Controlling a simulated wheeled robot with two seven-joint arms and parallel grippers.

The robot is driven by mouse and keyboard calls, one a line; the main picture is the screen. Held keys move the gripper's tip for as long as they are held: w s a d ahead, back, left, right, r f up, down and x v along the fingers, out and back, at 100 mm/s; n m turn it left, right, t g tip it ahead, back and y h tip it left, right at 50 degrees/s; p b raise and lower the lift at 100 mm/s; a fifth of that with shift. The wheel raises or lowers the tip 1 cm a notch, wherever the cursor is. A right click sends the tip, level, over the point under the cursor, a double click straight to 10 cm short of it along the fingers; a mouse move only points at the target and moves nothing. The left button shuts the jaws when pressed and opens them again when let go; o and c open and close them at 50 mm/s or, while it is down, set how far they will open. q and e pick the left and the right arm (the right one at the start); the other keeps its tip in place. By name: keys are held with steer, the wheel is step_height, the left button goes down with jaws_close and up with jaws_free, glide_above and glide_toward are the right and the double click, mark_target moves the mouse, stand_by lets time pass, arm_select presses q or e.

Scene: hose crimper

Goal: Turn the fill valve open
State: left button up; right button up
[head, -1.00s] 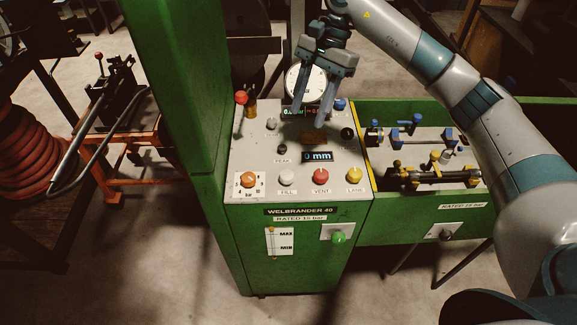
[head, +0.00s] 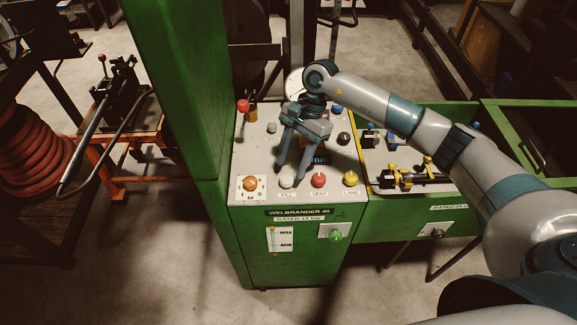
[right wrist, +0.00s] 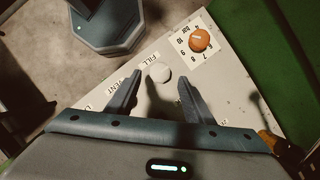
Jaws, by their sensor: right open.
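My right gripper (head: 291,169) points down over the panel just behind this knob. Its two fingers are apart with nothing between them that I can see held. The gripper hides part of the panel's middle and the display. My left gripper is not in view.
An orange dial (head: 250,183) sits left of the fill knob, a red VENT knob (head: 319,180) and a yellow knob (head: 351,178) to its right. A red-topped lever (head: 243,106) stands at the back left. A green column (head: 170,80) rises beside the panel's left.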

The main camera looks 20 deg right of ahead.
mark_target(287, 177)
steer(key=shift+p+x, duration=0.65)
steer(key=shift+x, duration=1.35)
steer(key=c, duration=1)
